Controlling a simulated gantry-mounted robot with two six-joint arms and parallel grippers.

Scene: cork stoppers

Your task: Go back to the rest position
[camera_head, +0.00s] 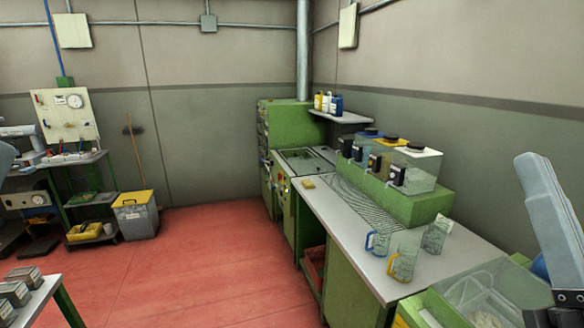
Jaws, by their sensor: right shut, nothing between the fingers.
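My right arm (550,222) rises at the right edge, a blue-grey link with a dark joint below it. My right gripper (556,316) is low in the bottom right corner, dark and partly cut off by the frame. It is shut and holds nothing. A small piece of my left arm (5,155) shows at the left edge; my left gripper is not in view. No cork stoppers can be made out.
A grey-topped green workbench (345,225) runs along the right, with a blue-handled jug (378,240), a yellow-handled jug (403,263) and a clear jug (435,236). A clear-sided container (440,305) lies near my right arm. The red floor (200,265) is open in the middle.

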